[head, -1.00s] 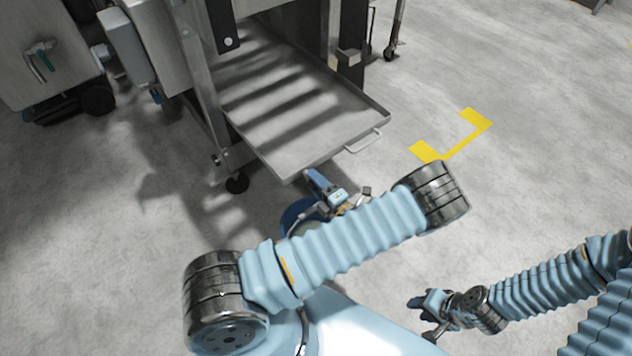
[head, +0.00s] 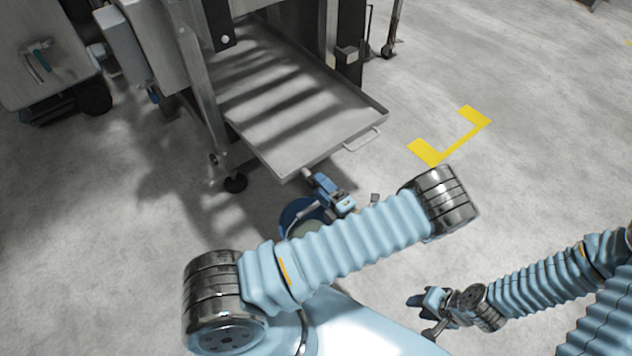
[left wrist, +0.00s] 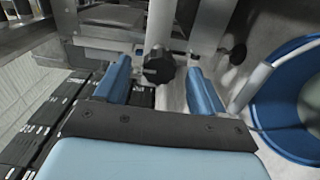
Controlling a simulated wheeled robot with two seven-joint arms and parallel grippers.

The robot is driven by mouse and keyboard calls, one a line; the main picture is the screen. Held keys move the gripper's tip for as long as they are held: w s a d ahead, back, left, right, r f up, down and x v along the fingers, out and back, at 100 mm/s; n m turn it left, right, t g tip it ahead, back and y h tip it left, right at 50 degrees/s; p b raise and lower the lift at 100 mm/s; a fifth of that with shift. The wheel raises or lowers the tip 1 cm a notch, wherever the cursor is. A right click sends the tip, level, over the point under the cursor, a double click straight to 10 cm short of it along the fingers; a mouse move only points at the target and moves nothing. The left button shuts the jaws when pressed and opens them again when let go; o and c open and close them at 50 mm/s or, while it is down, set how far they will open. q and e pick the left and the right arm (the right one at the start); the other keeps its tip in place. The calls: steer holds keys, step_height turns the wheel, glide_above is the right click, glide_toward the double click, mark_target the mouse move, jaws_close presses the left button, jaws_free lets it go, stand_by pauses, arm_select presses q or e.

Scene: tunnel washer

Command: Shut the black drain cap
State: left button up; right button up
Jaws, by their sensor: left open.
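The black drain cap (left wrist: 160,67) is a lobed knob at the end of a light pipe in the left wrist view. My left gripper (left wrist: 158,72) is open, with one blue finger on each side of the cap and visible space to both. I cannot tell how deep the fingers reach around it. In the head view my left gripper (head: 321,183) is low by the metal tray's front corner, partly behind my own arm. The cap cannot be made out there. My right gripper (head: 420,304) hangs at the lower right, away from the machine; its jaw opening is unclear.
A blue bucket (left wrist: 262,112) stands just right of the left gripper in the left wrist view; my arm partly covers it in the head view (head: 288,212). The metal tray (head: 290,160) juts out above. Open floor (head: 530,150) lies right, with yellow marking (head: 425,153).

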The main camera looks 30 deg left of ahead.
arm_select(q)
steer(key=v, duration=1)
steer(key=shift+d+b, duration=0.15)
steer(key=shift+b, duration=0.3)
